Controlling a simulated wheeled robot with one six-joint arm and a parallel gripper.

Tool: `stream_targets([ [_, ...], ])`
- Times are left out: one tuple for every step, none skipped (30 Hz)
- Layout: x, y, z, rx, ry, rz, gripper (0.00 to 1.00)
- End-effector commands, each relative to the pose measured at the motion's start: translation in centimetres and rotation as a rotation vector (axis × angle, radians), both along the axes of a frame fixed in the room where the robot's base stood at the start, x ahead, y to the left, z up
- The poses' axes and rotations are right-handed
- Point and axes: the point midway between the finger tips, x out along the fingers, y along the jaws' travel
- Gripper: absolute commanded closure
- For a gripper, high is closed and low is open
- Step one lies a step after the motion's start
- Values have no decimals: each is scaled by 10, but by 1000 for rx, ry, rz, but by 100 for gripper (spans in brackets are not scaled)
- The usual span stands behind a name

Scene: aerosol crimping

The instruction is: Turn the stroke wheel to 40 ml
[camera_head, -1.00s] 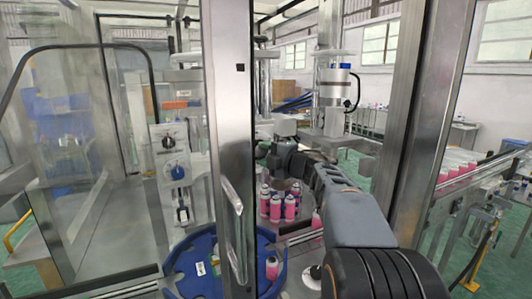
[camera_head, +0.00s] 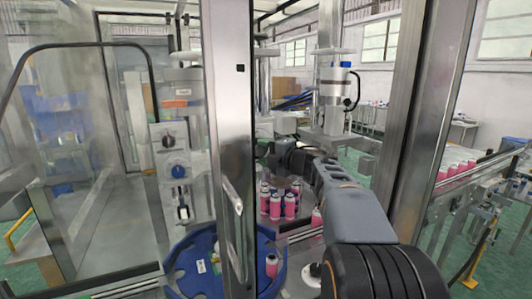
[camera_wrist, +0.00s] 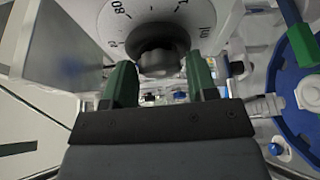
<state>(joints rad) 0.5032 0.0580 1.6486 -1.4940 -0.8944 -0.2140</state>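In the wrist view a white dial plate (camera_wrist: 112,22) carries the marks "80" and "ml", with a dark round knob (camera_wrist: 157,48) at its middle. My gripper (camera_wrist: 160,84) has two green fingers spread wide, with nothing held between them. The knob lies just beyond the fingertips, roughly centred in the gap; I see no clear contact. The knob's pointer and the 40 mark cannot be read. In the head view my arm reaches in behind the metal door post, which hides my gripper. A panel with a black knob (camera_head: 168,141) and a blue knob (camera_head: 178,171) shows left of the post.
The metal post (camera_head: 232,120) and glass door stand in front of the machine. A blue round tray (camera_head: 190,262) lies below. Pink cans (camera_head: 276,205) stand near my arm, and more pink cans (camera_head: 455,170) line the conveyor at right. A blue ring (camera_wrist: 285,90) shows at right in the wrist view.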

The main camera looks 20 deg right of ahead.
Motion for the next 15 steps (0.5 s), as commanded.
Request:
stream_targets([
  [0,0,0,0,0,0,43],
  [0,0,0,0,0,0,40],
  [0,0,0,0,0,0,36],
  [0,0,0,0,0,0,33],
  [0,0,0,0,0,0,32],
  [0,0,0,0,0,0,32],
  [0,0,0,0,0,0,32],
  [0,0,0,0,0,0,32],
  [0,0,0,0,-1,0,32],
  [0,0,0,0,-1,0,32],
  [0,0,0,0,-1,0,32],
  [-1,-1,0,0,-1,0,32],
  [-3,-1,0,0,-1,-1,32],
  [-4,-2,0,0,-1,-1,32],
  [-8,-4,0,-1,-1,-1,32],
])
